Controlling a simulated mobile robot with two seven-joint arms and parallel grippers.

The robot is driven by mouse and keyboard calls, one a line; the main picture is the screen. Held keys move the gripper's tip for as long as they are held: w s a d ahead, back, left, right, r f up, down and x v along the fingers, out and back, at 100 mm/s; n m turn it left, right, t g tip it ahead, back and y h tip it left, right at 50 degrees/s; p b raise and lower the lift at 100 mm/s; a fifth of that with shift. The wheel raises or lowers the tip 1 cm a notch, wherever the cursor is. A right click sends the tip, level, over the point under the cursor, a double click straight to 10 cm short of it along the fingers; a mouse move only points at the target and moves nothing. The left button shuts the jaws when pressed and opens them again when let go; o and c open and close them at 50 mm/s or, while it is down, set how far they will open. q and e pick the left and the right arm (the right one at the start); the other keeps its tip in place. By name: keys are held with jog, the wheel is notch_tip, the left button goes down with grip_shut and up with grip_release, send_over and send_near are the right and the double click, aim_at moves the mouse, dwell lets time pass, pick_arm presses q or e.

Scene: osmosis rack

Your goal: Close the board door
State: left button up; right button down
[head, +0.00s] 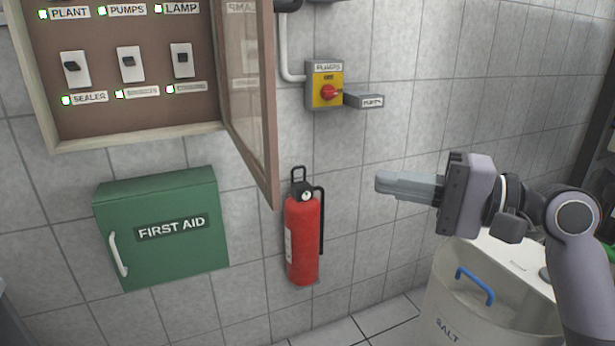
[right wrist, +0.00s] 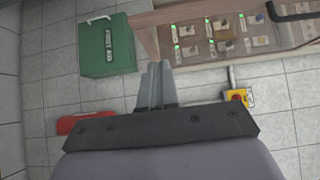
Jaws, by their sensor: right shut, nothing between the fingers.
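The board (head: 140,137) is a brown wall cabinet with rows of labelled switches and green lights, at the upper left of the head view. Its glazed, framed door (head: 258,130) stands open, hinged at the board's right side and swung out from the wall. The board also shows at the top of the right wrist view (right wrist: 262,55). My right gripper (head: 380,183) is shut and empty, to the right of the door and apart from it, pointing left. Its fingers show in the right wrist view (right wrist: 157,85). My left gripper is not in view.
A green first aid box (head: 160,230) hangs below the board. A red fire extinguisher (head: 303,240) hangs on the wall below the door's lower corner. A yellow pump switch box (head: 325,86) is right of the door. A white salt bin (head: 455,310) stands at lower right.

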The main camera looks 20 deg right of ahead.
aim_at(277, 173)
jog(key=p+x, duration=0.1)
jog(key=x, duration=0.3)
jog(key=s+a+p+x, duration=0.1)
jog(key=x, duration=0.2)
jog(key=s+a+p+x, duration=0.1)
jog(key=x, duration=0.3)
jog(key=shift+w+a, duration=0.15)
jog(key=shift+a, duration=0.05)
jog(key=shift+a, duration=0.1)
